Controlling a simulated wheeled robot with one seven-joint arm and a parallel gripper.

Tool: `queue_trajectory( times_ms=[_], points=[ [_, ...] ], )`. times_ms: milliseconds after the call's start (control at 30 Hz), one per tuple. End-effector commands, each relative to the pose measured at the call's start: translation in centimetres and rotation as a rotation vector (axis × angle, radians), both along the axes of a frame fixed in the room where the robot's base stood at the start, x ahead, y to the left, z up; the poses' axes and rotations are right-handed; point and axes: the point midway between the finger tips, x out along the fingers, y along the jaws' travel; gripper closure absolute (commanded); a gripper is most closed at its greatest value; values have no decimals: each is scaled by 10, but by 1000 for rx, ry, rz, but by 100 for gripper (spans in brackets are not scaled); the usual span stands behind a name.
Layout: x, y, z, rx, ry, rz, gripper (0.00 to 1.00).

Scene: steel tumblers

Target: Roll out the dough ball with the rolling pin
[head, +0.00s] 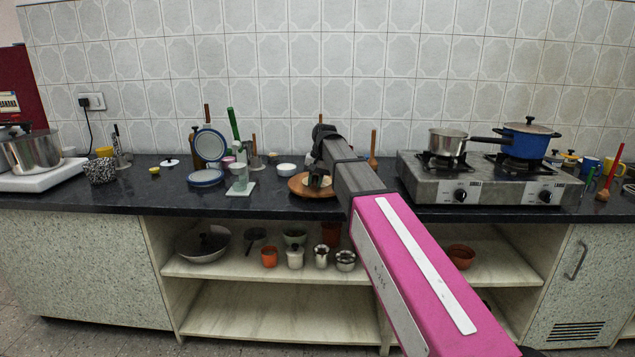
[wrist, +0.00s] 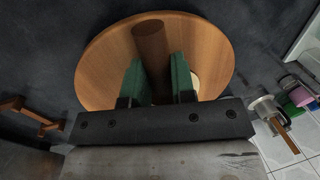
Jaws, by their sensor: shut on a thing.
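A brown wooden rolling pin (wrist: 152,42) is between the two green fingers of my gripper (wrist: 160,82) in the wrist view, and the fingers are shut on it. The pin lies over a round wooden board (wrist: 100,62), which also shows on the counter in the head view (head: 297,189). A pale patch of dough (wrist: 195,82) shows just right of the right finger; most of it is hidden by the finger and gripper body. In the head view my gripper (head: 318,178) is low over the board, and my arm hides much of it.
A gas stove (head: 475,180) with a steel pot (head: 447,142) and a blue pot (head: 527,141) stands right of the board. Left are a small white bowl (head: 286,169), a glass (head: 239,178) and blue-rimmed plates (head: 205,178). The dark counter (head: 270,206) is clear in front.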

Motion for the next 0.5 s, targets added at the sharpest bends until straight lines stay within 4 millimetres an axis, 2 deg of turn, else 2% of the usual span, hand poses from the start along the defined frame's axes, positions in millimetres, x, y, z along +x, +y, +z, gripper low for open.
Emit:
queue_trajectory(
  times_ms=[500],
  points=[
    [1,0,43,1,-2,1,100]
  ],
)
